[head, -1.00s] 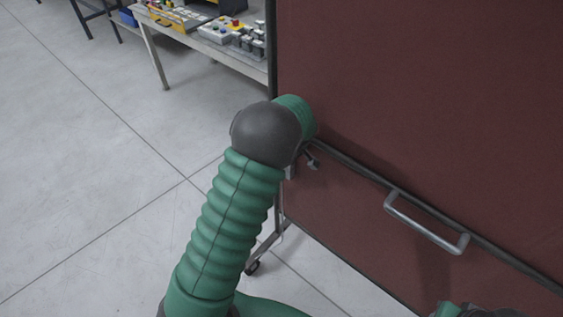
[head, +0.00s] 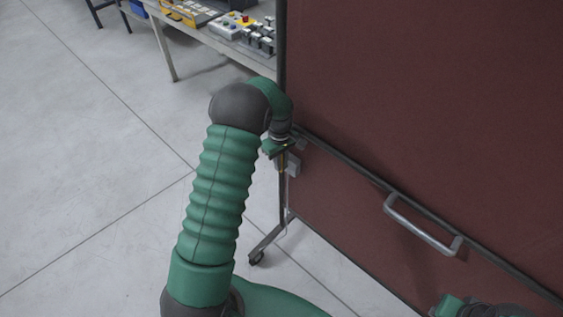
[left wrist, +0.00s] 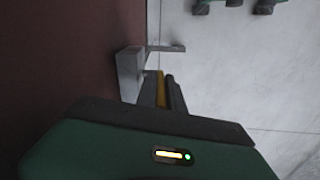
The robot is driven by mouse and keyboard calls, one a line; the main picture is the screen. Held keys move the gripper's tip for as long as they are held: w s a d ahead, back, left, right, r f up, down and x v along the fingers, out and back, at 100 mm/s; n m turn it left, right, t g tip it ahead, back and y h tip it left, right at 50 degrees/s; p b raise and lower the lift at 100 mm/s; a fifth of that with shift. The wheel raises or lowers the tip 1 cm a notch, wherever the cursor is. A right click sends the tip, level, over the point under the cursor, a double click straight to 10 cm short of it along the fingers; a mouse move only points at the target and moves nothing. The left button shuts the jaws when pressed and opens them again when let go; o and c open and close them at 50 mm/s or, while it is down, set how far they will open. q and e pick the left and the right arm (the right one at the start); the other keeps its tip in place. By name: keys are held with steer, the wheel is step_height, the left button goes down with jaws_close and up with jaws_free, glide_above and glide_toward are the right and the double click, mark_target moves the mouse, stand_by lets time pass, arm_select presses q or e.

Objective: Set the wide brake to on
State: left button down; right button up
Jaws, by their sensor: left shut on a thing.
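The brake is a small grey metal block (head: 292,166) at the left edge of the dark red panel, under the rail. In the left wrist view the block (left wrist: 129,72) stands out from the panel, with a thin flat arm reaching right from its top. My left gripper (head: 283,157) is at the block, at the panel's edge. In the left wrist view its fingers (left wrist: 162,84) are close together against the block's right side, shut on part of the brake. The exact contact is partly hidden. My right gripper is not in view; only part of my right arm shows at the bottom right.
The large dark red panel (head: 420,90) fills the right side, with a metal bar handle (head: 422,225) on it. Its wheeled foot (head: 262,250) stands on the floor. A table (head: 215,42) with control boxes is at the back. The grey floor at left is clear.

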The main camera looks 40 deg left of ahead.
arm_select(q)
steer(key=shift+s+f, duration=0.1)
steer(key=shift+f, duration=0.1)
steer(key=c, duration=1.8)
jaws_free()
steer(key=shift+o, duration=0.4)
steer(key=shift+a, duration=0.1)
steer(key=shift+a, duration=0.1)
step_height(320, 180, up, 17)
steer(key=shift+w+a+f, duration=0.15)
steer(key=shift+w+f, duration=0.05)
steer(key=shift+w, duration=0.05)
